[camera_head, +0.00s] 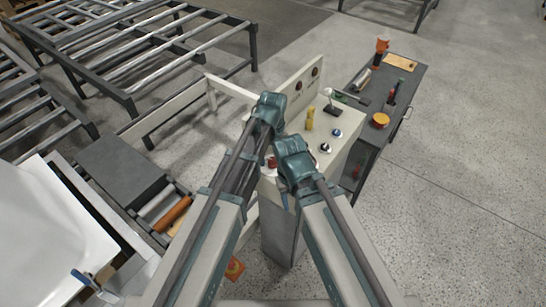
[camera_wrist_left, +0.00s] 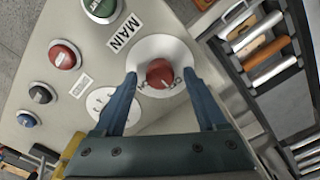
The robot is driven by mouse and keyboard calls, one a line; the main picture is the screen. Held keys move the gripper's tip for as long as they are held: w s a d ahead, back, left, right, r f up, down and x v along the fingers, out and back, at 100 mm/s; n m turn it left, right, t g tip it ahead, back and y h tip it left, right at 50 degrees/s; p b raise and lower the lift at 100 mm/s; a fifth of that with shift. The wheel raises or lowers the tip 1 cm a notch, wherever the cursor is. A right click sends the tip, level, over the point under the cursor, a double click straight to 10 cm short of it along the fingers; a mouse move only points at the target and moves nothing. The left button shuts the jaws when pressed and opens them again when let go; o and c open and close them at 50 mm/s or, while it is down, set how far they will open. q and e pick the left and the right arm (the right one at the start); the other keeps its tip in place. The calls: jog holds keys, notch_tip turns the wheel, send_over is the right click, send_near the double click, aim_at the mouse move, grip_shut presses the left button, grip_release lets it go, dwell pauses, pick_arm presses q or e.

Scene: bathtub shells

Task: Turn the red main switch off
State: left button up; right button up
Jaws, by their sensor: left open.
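The red main switch (camera_wrist_left: 159,73) is a round red knob on a white round base beside the MAIN label in the left wrist view. My left gripper (camera_wrist_left: 160,80) is open, with one blue finger on each side of the knob. I cannot tell whether the fingers touch it. In the head view a bit of the red switch (camera_head: 272,162) shows between my two arms, on the cream panel. My right arm ends just right of it, and its fingers are mostly hidden.
The panel also carries a green button (camera_wrist_left: 100,8), a red button (camera_wrist_left: 65,55), black and blue buttons and a white dial (camera_wrist_left: 103,103). A yellow object (camera_head: 309,118) stands on the panel. A dark cart (camera_head: 410,75) with tools is at right; rollers (camera_head: 160,205) lie at left.

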aim_at(273, 161)
pick_arm(q)
notch_tip(273, 161, up, 13)
jog(key=p, duration=1.2)
jog(key=shift+r+p, duration=0.15)
jog(key=shift+p, duration=0.25)
jog(key=s+a+m, duration=0.2)
jog(key=s+a, duration=0.3)
jog(key=a, duration=0.3)
jog(key=s+a+m, duration=0.1)
jog(key=s+a, duration=0.5)
jog(key=a, duration=0.3)
jog(key=s+d+f+m+y+b, duration=0.1)
jog(key=s+d+f+m+b, duration=0.3)
jog(key=d+f+b, duration=0.5)
jog(key=shift+s+d+f+b, duration=0.35)
jog(key=shift+s+d, duration=0.45)
jog(key=shift+d, duration=0.25)
